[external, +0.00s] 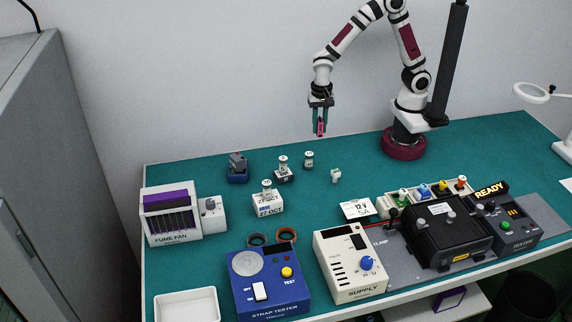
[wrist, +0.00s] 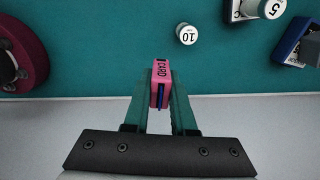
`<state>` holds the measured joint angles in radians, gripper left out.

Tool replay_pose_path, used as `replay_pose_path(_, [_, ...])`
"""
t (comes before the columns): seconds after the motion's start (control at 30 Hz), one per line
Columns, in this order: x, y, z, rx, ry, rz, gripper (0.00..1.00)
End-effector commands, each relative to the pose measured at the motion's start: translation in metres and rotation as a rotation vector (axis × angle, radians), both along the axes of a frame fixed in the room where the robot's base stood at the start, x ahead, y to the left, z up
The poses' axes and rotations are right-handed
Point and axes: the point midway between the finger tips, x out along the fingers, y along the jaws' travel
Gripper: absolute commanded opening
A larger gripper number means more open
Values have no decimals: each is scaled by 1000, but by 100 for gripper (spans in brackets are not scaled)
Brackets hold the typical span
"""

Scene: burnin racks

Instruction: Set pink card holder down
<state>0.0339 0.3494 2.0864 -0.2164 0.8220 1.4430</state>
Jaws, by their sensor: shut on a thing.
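The pink card holder (wrist: 161,82) is between the fingers of my gripper (wrist: 160,103) in the wrist view, with the word CARD on its side and a dark blue strip along it. My gripper is shut on it. In the external view my gripper (external: 320,122) hangs in the air near the back edge of the table, fingers pointing down. The pink card holder (external: 320,129) shows there as a small pink piece between the fingertips, above the table and apart from it.
Small weights, one marked 10 (wrist: 187,35), stand on the teal table (external: 330,215). A blue block (external: 238,172), fume fan (external: 172,218), strap tester (external: 265,285), supply box (external: 350,265) and black clamp device (external: 445,235) stand around. The table's middle is mostly clear.

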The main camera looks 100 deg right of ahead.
Motion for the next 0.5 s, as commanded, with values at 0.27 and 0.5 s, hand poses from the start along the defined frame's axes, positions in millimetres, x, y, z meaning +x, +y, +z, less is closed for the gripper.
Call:
replay_pose_path(0.27, [88,112,6,-2,1,84,0])
replay_pose_path(0.5, [111,194,8,0,0,119,0])
